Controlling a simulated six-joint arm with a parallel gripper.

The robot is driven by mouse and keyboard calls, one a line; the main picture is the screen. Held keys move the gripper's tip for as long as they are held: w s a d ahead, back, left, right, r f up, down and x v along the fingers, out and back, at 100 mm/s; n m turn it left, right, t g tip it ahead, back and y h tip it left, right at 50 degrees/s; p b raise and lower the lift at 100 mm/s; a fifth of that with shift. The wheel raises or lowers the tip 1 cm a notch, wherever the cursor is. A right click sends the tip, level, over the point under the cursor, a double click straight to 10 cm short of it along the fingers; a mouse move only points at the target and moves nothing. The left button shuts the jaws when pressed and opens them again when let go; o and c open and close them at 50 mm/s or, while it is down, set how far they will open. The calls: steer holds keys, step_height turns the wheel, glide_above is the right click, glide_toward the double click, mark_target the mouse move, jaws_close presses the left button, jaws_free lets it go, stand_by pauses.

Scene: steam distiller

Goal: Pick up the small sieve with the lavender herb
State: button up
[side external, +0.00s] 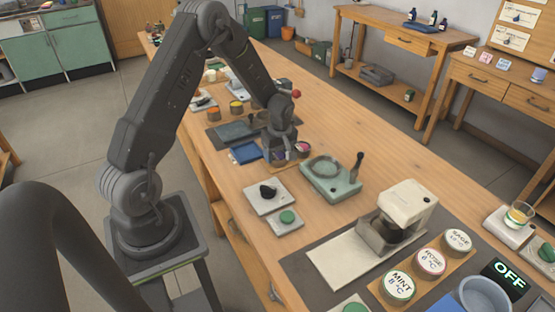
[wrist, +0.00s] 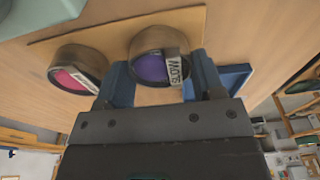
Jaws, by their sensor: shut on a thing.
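A small round sieve with purple lavender herb (wrist: 152,67) shows at the centre of the wrist view, with a white label on its rim. My gripper (wrist: 164,82) has a blue finger on each side of it and is shut on it. In the side view my gripper (side external: 279,148) points down at the lavender sieve (side external: 279,156), which is partly hidden. The sieve is at its wooden board; I cannot tell whether it is lifted. A second small sieve with pink herb (wrist: 72,80) stands beside it, and also shows in the side view (side external: 303,149).
A blue tray (side external: 246,152) lies left of my gripper. A green scale-like device (side external: 333,183) stands to the right. A pale plate with a black knob (side external: 268,196) lies in front. Labelled tins (side external: 431,262) and a white machine (side external: 408,205) stand further right.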

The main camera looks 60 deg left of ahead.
steer(key=c, duration=0.3)
steer(key=shift+r, duration=0.15)
steer(key=shift+c, duration=0.2)
